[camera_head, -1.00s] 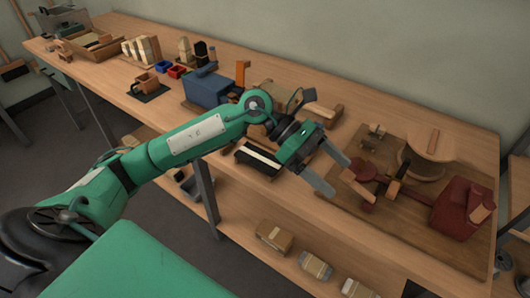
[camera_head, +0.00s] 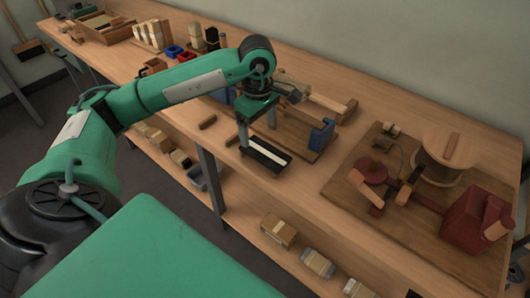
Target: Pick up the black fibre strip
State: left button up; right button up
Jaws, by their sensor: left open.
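A narrow black tray-like piece (camera_head: 278,167) lies near the front edge of the bench, with a pale cream strip (camera_head: 268,153) along its middle. I cannot make out a separate all-black strip on it. My left gripper (camera_head: 257,134) points down above the far left end of this piece, open. One finger is close to its left edge; I cannot tell if it touches. My right gripper is not in view.
A blue-ended wooden fixture (camera_head: 320,134) stands just right of the gripper. A brown board (camera_head: 340,190) with a red machine (camera_head: 467,222) fills the right end. Cream and black bundles stand at the back left. A small wooden bar (camera_head: 208,122) lies left.

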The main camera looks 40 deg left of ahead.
aim_at(261, 149)
pick_arm(q)
jog(key=shift+f, duration=1.3)
jog(key=f, duration=0.3)
jog(key=shift+w+f, duration=0.25)
jog(key=shift+f, duration=0.5)
jog(key=shift+d, duration=0.1)
jog(key=c, duration=1.1)
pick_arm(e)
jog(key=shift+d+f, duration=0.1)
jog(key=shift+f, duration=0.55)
pick_arm(q)
jog(key=shift+r, duration=0.1)
